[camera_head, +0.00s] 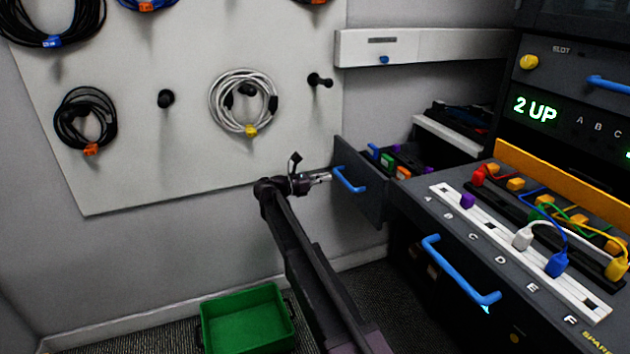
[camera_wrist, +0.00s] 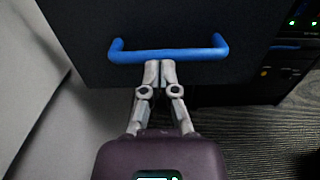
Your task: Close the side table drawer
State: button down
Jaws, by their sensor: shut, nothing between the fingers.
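The side table drawer (camera_head: 358,190) has a dark grey front and stands pulled out beside the wall, with several small coloured items inside. Its blue handle (camera_head: 349,180) faces my gripper (camera_head: 326,177). In the wrist view the blue handle (camera_wrist: 168,54) runs across the drawer front (camera_wrist: 80,20). My gripper (camera_wrist: 159,66) is shut, its fingertips together at the lower edge of the handle near its middle. Nothing shows between the fingers. I cannot tell whether the fingertips touch the handle or the drawer front.
A console (camera_head: 410,205) with a white socket strip and plugged cables stands at the right, with another blue handle (camera_head: 460,272) on its front. A green bin (camera_head: 247,318) sits on the floor. A pegboard (camera_head: 185,165) with coiled cables hangs on the wall behind.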

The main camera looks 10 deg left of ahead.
aim_at(353, 171)
jog(key=x, duration=0.7)
jog(key=shift+w+d, duration=0.2)
jog(key=shift+d, duration=0.1)
jog(key=shift+w, duration=0.1)
